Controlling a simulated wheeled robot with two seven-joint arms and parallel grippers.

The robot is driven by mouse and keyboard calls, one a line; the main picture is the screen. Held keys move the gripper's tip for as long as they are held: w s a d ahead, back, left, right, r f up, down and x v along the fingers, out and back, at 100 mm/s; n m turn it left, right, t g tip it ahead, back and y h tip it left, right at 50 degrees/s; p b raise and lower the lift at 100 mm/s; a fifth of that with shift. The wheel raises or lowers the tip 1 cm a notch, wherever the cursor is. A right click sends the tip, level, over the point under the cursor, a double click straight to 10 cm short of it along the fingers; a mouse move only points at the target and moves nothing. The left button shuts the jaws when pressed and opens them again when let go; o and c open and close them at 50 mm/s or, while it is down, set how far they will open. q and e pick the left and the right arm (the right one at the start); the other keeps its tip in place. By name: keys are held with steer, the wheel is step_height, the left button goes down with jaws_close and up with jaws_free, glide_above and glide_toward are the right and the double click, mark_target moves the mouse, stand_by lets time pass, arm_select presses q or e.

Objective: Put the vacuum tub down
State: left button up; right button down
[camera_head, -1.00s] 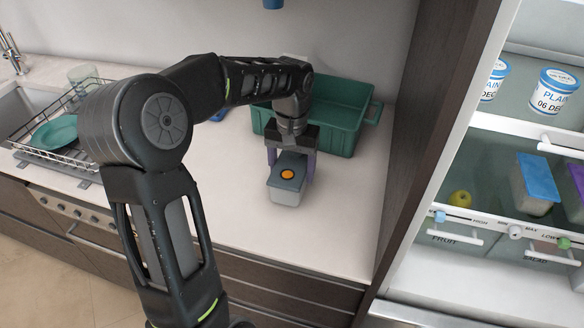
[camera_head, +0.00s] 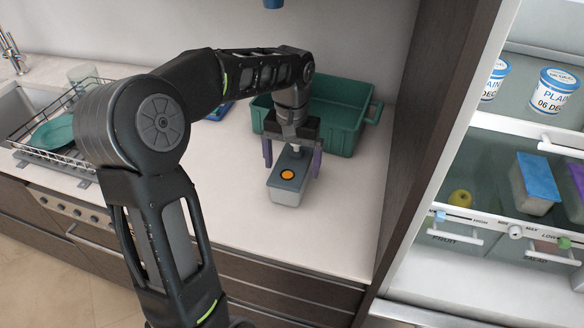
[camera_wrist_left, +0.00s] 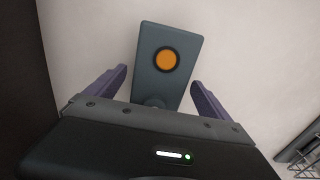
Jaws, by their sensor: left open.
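The vacuum tub (camera_head: 287,186) is a pale container with a grey lid and an orange round button. It stands upright on the white counter (camera_head: 232,205). In the left wrist view the tub's lid (camera_wrist_left: 168,85) lies beyond and between the fingers, apart from both. My left gripper (camera_head: 292,162) is open, with its purple fingers spread on either side of the tub's rear end. It also shows in the left wrist view (camera_wrist_left: 160,88). My right gripper is not in view.
A green crate (camera_head: 350,142) stands behind the tub, against the wall. A dish rack (camera_head: 62,157) and sink are at the left. An open fridge (camera_head: 535,235) with tins, tubs and a fruit is at the right, past a dark panel (camera_head: 425,120). Counter in front of the tub is clear.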

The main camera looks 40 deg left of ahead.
mark_target(292, 165)
arm_select(q)
step_height(292, 165, up, 7)
steer(key=shift+r, duration=0.2)
steer(key=shift+r+p, duration=1.35)
steer(key=shift+f, duration=0.1)
